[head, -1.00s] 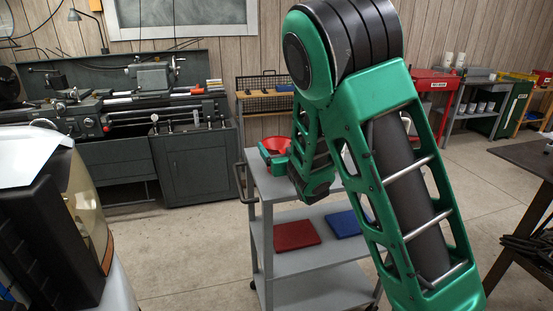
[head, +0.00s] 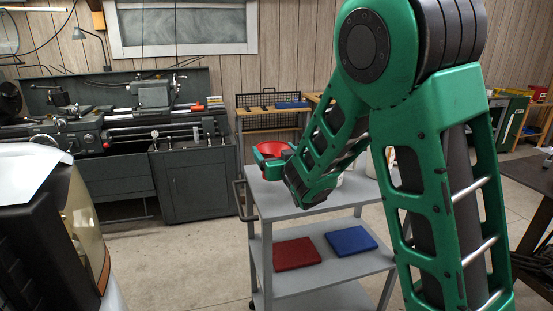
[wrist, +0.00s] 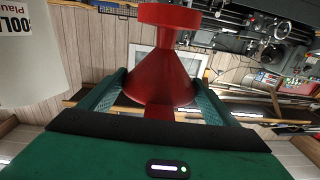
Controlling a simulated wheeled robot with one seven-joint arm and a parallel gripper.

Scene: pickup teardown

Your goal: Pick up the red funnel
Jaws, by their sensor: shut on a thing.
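The red funnel (wrist: 160,80) is in my gripper (wrist: 158,92), with a green finger on each side of it in the wrist view. The jaws are shut on its cone. In the head view the funnel (head: 274,149) shows as a red shape at the end of my green arm, above the left part of the grey cart's top shelf (head: 275,200). My gripper (head: 270,155) is partly hidden there by the funnel and the wrist. The wrist view cannot show how far the funnel is from the shelf.
A red flat block (head: 297,254) and a blue one (head: 351,240) lie on the cart's middle shelf. White containers (head: 405,165) stand partly hidden behind my arm. A dark lathe (head: 110,125) stands along the back wall. Open floor lies left of the cart.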

